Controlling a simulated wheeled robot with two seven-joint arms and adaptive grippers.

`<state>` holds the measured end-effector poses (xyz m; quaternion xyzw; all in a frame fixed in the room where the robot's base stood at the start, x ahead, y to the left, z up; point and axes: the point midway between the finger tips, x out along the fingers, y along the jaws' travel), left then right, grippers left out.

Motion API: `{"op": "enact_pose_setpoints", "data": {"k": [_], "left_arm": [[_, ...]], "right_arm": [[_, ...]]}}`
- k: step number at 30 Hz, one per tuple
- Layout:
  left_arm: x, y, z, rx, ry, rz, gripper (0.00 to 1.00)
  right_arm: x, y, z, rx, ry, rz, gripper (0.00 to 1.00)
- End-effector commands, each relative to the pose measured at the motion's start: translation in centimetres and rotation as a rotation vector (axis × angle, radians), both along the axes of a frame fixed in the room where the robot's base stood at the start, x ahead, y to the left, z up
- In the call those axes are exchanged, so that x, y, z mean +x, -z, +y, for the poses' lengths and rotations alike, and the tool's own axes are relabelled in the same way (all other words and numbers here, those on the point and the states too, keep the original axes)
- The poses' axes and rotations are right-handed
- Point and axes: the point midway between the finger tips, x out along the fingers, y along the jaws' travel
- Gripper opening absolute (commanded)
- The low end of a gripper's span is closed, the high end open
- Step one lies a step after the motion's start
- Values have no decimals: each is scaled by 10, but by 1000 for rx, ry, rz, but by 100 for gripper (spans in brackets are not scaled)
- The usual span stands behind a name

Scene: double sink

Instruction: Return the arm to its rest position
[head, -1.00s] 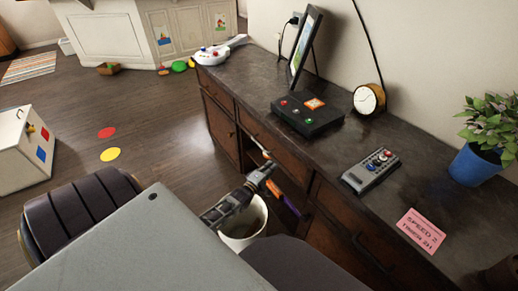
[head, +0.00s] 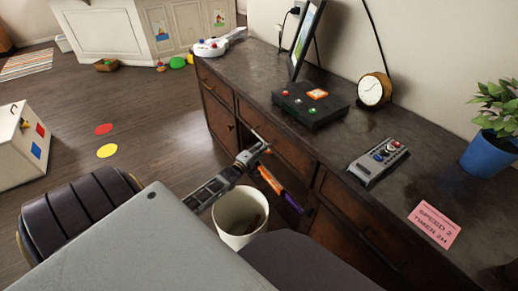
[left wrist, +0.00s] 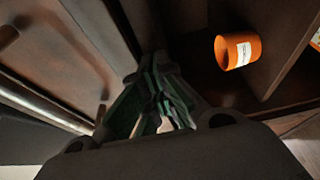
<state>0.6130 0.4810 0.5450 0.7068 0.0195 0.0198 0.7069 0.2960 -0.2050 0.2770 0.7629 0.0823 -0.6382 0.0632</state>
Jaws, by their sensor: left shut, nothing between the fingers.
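My left gripper (head: 262,148) shows in the head view in front of the dark wooden cabinet (head: 283,145), at an open compartment in its front. It is shut and empty. In the left wrist view its dark green fingers (left wrist: 160,108) are together, with nothing visible between them. An orange cylinder with a white label (left wrist: 238,51) lies inside the compartment, apart from the fingers. My right gripper is not in view.
A white bin (head: 232,231) stands on the floor just below my left forearm. The cabinet top carries a black button box (head: 310,108), a grey remote (head: 377,160), a clock (head: 374,90) and a plant pot (head: 488,156).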

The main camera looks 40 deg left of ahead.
Motion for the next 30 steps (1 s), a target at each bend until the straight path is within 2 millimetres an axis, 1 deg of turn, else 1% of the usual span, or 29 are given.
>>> {"op": "enact_pose_setpoints", "data": {"k": [6,23,30], "left_arm": [[1,0,4,1,0,0,0],[1,0,4,0,0,1,0],[1,0,4,39,0,3,0]], "right_arm": [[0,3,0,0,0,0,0],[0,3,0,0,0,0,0],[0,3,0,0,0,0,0]]}}
